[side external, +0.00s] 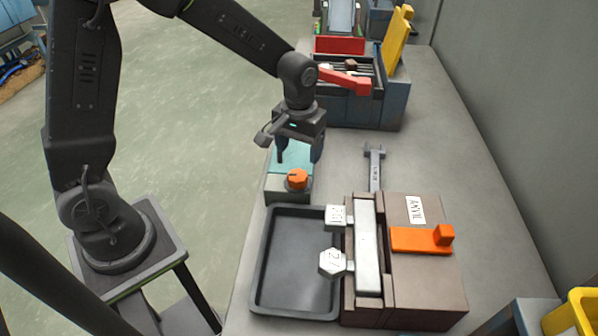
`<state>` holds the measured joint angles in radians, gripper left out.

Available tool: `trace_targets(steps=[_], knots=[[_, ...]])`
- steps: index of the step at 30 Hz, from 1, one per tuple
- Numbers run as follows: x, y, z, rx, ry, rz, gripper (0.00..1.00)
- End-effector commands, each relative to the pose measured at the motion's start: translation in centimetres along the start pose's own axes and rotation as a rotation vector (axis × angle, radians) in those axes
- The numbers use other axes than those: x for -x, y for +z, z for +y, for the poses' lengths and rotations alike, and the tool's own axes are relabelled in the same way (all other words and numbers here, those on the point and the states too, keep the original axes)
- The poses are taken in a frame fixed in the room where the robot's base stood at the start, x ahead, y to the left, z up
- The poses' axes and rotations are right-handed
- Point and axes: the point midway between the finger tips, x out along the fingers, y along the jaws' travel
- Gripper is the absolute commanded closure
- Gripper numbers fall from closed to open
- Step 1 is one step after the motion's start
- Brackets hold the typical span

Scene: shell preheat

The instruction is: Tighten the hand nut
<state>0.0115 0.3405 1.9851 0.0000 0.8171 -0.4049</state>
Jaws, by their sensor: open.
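The orange hand nut (297,179) sits on top of a small grey-and-teal block (288,192) near the middle of the bench. My gripper (300,156) points down just behind and above the nut, with its fingers apart and nothing between them. The fingers appear clear of the nut, though the exact height gap cannot be told from this view.
A dark tray (262,262) lies in front of the block. A brown fixture (430,285) with a metal bar, two labelled silver pieces and an orange handle (418,240) stands right of it. A wrench (374,168) lies behind the fixture. A toolbox (385,108) stands farther back. The right bench strip is clear.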

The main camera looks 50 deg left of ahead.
Motion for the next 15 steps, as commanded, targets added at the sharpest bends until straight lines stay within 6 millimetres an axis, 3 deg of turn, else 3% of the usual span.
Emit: trace_targets(steps=[7, 15], knots=[[-4.9, 0.1, 0.0, 0.0, -0.001, -0.003, 0.28], [-7.5, 0.0, 0.0, -0.001, 0.0, -0.001, 0.28]])
